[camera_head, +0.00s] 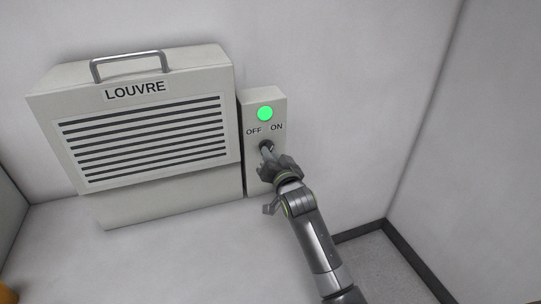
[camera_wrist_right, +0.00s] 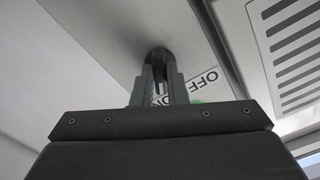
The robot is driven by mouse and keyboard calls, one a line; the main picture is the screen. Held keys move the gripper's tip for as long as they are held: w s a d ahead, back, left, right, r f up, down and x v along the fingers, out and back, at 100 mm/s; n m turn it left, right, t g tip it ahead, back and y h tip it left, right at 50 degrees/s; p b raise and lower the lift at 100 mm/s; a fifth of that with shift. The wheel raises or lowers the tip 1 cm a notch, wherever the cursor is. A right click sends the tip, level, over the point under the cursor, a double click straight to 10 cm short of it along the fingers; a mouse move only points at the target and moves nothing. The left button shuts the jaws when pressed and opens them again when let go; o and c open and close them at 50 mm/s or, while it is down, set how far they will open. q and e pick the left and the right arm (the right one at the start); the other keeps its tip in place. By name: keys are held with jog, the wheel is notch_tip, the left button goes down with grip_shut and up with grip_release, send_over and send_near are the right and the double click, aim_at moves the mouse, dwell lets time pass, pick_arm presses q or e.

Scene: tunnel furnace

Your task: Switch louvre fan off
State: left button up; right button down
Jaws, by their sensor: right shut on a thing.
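The louvre fan (camera_head: 150,175) is a pale box with dark slats and a grey top handle, against the wall at the left in the head view. Its slats also show at the upper right of the right wrist view (camera_wrist_right: 290,45). Beside it is a narrow switch box (camera_head: 249,112) with a lit green lamp (camera_head: 265,113) and OFF and ON labels. My right gripper (camera_head: 267,150) is at the dark switch knob (camera_wrist_right: 158,54) below the labels, shut on it. The fingers partly hide the knob, so its exact setting is hard to tell. My left gripper is not in view.
The white wall (camera_head: 340,90) to the right of the switch box is bare. A side wall with a dark skirting (camera_head: 405,255) stands at the right. A small orange thing (camera_head: 8,294) shows at the lower left corner.

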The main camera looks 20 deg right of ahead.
jog(key=shift+n, duration=0.4)
jog(key=shift+n+p, duration=3.05)
jog(key=shift+n, duration=2.45)
jog(key=shift+d, duration=0.1)
jog(key=c, duration=1.4)
grip_release()
jog(key=shift+c, duration=0.2)
jog(key=shift+s, duration=0.1)
